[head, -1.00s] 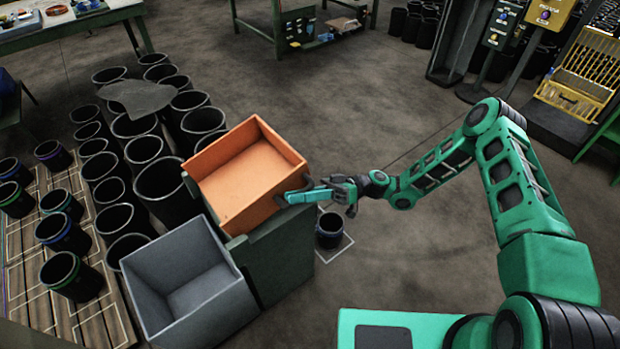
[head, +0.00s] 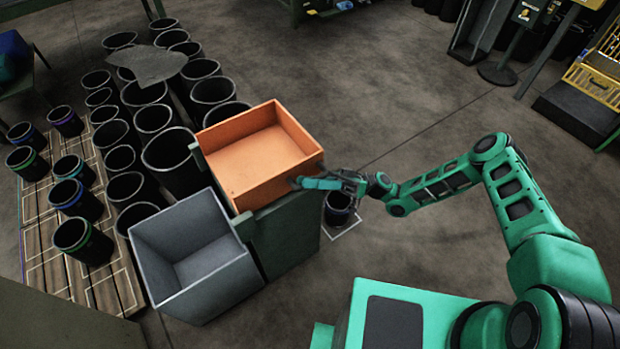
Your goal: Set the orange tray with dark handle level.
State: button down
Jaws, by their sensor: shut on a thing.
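The orange tray (head: 262,158) sits on top of a dark green stand (head: 288,232), with its open side up. It looks close to level, but I cannot tell whether a slight tilt remains. My gripper (head: 308,183) is at the tray's near right wall, low and close to the right corner, and is shut there. The dark handle is hardly visible behind my fingers, so the exact grip is hidden.
A grey open bin (head: 190,245) stands against the stand at the front left. Several black sleeves (head: 168,150) crowd the floor to the left, some on a wooden pallet (head: 55,255). One black sleeve (head: 338,208) stands on a marked square right of the stand.

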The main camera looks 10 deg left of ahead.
jog(key=shift+d+f+t, duration=0.15)
jog(key=shift+f+t, duration=0.15)
jog(key=shift+f, duration=0.2)
jog(key=c, duration=1.7)
grip_release()
jog(key=shift+w, duration=0.15)
jog(key=shift+c, duration=0.2)
jog(key=shift+r, duration=0.1)
jog(key=v, duration=1.1)
jog(key=shift+w, duration=0.15)
